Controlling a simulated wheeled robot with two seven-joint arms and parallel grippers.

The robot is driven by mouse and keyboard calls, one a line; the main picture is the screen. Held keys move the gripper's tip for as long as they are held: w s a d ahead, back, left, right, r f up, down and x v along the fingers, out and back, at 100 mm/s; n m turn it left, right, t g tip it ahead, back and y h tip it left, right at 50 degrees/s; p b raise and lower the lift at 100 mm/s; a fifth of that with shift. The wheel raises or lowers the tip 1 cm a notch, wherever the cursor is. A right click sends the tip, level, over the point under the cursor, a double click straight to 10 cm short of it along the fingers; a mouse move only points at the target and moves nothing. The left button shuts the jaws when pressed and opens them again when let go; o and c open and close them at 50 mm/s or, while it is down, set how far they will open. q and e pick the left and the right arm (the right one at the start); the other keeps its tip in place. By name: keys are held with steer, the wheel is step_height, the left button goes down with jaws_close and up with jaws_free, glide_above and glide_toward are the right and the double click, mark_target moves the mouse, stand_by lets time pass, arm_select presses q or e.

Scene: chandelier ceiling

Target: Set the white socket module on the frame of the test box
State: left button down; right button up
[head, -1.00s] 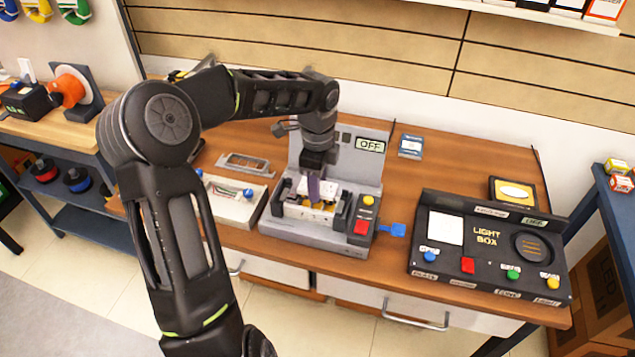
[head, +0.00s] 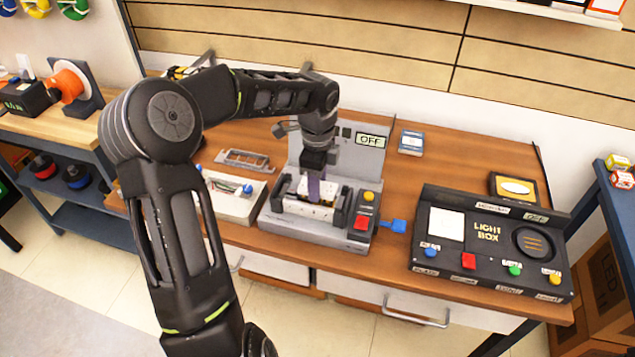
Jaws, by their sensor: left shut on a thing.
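The grey test box (head: 283,226) stands on the wooden workbench, with an upright back panel marked OFF and a red and a yellow button at its right. My left gripper (head: 314,192) reaches down over the middle of the box, its purple-tinted fingers shut on the white socket module (head: 304,187). The module is at the box's frame, between the two dark side blocks. The fingers and the box partly hide it, so I cannot tell whether it sits flat. My right gripper is out of view.
An open tray with wires (head: 233,193) and a loose grey bracket (head: 244,160) lie left of the box. A blue key-like piece (head: 392,227) sticks out at its right.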

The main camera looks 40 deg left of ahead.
arm_select(q)
steer(key=shift+f, duration=0.15)
steer(key=shift+f+b, duration=0.35)
steer(key=shift+f, duration=0.1)
steer(key=shift+f, duration=0.1)
stand_by(0.8)
steer(key=c, duration=0.7)
jaws_free()
steer(key=shift+r+p, duration=2.6)
steer(key=shift+r, duration=0.45)
